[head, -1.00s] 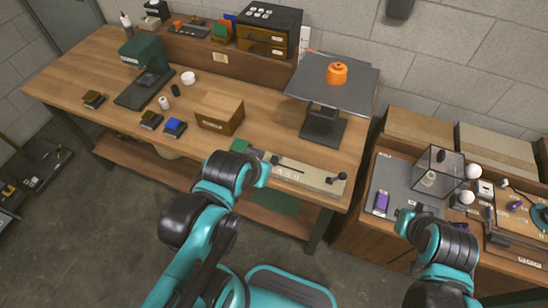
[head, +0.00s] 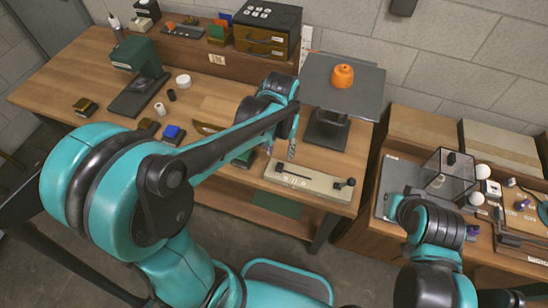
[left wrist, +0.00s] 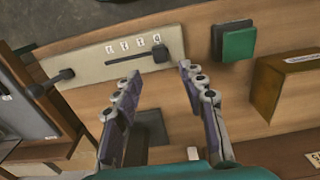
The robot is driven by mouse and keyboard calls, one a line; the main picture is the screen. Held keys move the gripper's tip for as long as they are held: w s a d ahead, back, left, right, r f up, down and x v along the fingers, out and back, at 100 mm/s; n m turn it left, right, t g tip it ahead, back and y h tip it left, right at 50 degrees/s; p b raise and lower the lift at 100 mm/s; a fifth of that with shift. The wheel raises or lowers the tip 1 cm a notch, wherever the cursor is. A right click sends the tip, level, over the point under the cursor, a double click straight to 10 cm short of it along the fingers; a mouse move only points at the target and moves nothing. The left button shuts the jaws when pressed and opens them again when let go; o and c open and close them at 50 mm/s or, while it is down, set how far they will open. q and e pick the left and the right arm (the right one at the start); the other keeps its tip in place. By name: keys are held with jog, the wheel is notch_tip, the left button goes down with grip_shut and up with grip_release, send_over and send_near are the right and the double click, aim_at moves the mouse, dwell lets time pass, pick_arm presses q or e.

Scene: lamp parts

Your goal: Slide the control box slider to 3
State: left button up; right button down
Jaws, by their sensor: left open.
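The control box (head: 315,182) is a long beige panel at the front right of the workbench; it also shows in the left wrist view (left wrist: 90,68). Its dark slider knob (left wrist: 160,53) sits at the right end of a thin dark slot in the left wrist view, beside a row of small labels too small to read surely. In the head view the knob is hard to make out near my gripper. My left gripper (head: 281,152) is open and empty; in the left wrist view its fingertips (left wrist: 160,78) are spread just below the knob, apart from it. My right gripper is hidden behind its arm.
A dark knobbed lever (head: 345,184) stands at the panel's other end. A green block (left wrist: 239,43) and a wooden box (left wrist: 285,85) are nearby. A dark stand with a plate (head: 345,85) and orange part (head: 342,75) rises behind the panel.

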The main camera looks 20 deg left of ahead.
aim_at(280, 166)
pick_arm(q)
jog(key=shift+w+f, duration=0.15)
jog(key=shift+f, duration=0.2)
notch_tip(280, 166, down, 8)
jog(key=b, duration=0.3)
jog(key=shift+r, duration=0.2)
jog(key=shift+d, duration=0.15)
grip_shut()
